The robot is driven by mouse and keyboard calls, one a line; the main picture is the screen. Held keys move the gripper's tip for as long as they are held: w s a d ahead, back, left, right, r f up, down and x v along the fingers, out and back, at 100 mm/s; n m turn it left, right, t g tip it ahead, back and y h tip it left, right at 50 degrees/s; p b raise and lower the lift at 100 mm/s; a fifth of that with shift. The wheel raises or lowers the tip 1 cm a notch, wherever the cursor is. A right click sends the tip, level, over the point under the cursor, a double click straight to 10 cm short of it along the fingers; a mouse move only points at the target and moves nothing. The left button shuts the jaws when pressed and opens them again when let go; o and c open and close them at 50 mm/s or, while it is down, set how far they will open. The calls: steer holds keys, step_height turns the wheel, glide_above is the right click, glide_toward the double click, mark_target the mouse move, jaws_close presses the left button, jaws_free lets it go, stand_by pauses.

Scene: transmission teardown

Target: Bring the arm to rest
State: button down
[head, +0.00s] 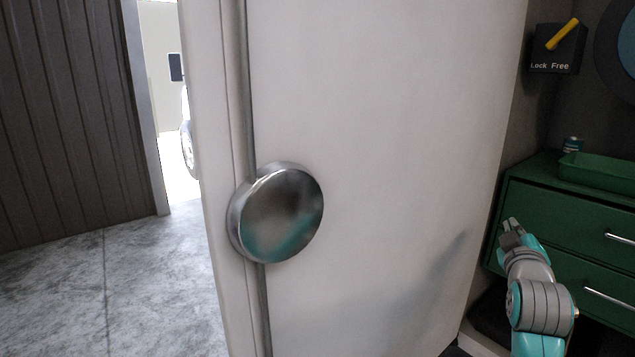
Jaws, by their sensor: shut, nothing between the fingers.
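My gripper (511,228) is at the lower right of the head view, at the end of my grey and teal arm. It is small in the picture, with its fingers together and nothing held. It shows in front of the left end of the green drawer cabinet, to the right of the white door. The arm rises from the bottom edge of the picture, and its lower part is out of view.
A large white door (380,120) with a round metal knob (277,213) fills the middle. A green cabinet (565,223) with drawers carries a green tray (600,172) and a small can (572,145). A Lock/Free switch (556,50) is above. Floor (110,290) at left is clear.

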steer(key=s+a+f+y, duration=0.1)
steer(key=s+a+f, duration=0.3)
steer(key=f, duration=0.6)
steer(key=s+a+f+y, duration=0.1)
steer(key=s+a+f, duration=0.3)
steer(key=f, duration=0.5)
steer(key=s+a+f+m+y, duration=0.1)
steer(key=s+a+f, duration=0.2)
steer(key=s+f, duration=0.35)
steer(key=s+a+f+y, duration=0.1)
steer(key=s+a+f, duration=0.3)
steer(key=s+f, duration=0.3)
steer(key=s+a+f+m+g+y, duration=0.1)
steer(key=s+a+f, duration=0.15)
steer(key=s, duration=0.75)
steer(key=s+a+f+m+y, duration=0.1)
steer(key=s+a, duration=0.2)
steer(key=s, duration=0.6)
steer(key=s+a+r, duration=0.1)
steer(key=s+r, duration=0.1)
steer(key=s, duration=0.5)
steer(key=s+a+r+m+g+y, duration=0.1)
steer(key=s+r, duration=0.1)
steer(key=s, duration=0.6)
steer(key=shift+s, duration=0.3)
